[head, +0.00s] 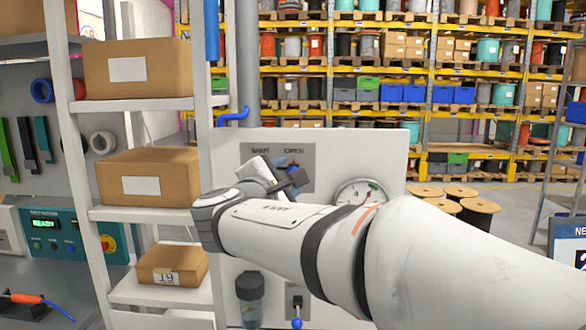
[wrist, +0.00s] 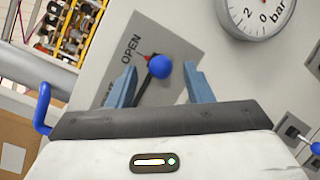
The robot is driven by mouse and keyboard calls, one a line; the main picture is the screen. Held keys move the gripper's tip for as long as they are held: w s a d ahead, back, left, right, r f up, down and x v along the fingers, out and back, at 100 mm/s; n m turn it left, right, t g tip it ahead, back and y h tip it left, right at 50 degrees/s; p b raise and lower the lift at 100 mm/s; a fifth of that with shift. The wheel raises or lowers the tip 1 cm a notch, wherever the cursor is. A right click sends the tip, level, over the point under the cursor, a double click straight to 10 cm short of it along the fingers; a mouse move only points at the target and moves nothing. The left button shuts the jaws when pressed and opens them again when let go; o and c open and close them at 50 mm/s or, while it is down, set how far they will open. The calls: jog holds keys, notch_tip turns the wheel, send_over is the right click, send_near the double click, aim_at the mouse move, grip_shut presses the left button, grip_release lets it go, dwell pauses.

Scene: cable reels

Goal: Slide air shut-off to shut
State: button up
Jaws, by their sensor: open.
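The air shut-off is a lever with a round blue knob (wrist: 160,67) and a dark stem on a grey plate (wrist: 185,38) lettered OPEN. In the head view my arm and gripper hide part of the plate.
A pressure gauge (head: 361,192) is right of the plate on the white panel (head: 385,148). A blue hook-shaped handle (wrist: 42,110) is at the left. Another blue-knobbed lever (head: 297,322) sits below. A shelf with cardboard boxes (head: 148,176) stands close on the left.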

jog(key=shift+x, duration=0.85)
jog(key=shift+c, duration=0.5)
grip_shut()
